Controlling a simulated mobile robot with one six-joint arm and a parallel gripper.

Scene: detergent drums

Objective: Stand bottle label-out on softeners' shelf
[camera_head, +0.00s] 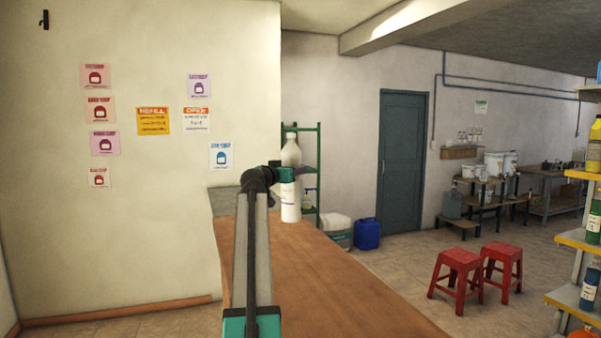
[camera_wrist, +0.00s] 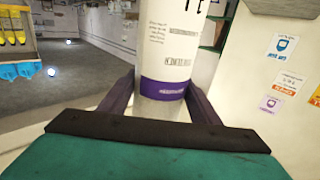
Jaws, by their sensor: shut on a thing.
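A white bottle (camera_head: 291,205) with a grey top is held upright by my gripper (camera_head: 286,174) above the wooden counter in the head view. In the wrist view the bottle (camera_wrist: 166,50) stands between the two dark fingers of my gripper (camera_wrist: 162,100), which are shut on it. Its white label with small dark print and a purple band faces the wrist camera. The bottle's top is cut off in that view. A yellow shelf (camera_head: 582,240) with bottles stands at the right edge of the head view; I cannot tell whether it is the softeners' shelf.
The wooden counter (camera_head: 330,285) is bare in front. A green rack (camera_head: 318,165) stands behind the bottle. Two red stools (camera_head: 458,270) stand on open floor before the yellow shelf. A blue canister (camera_head: 367,234) sits by the wall.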

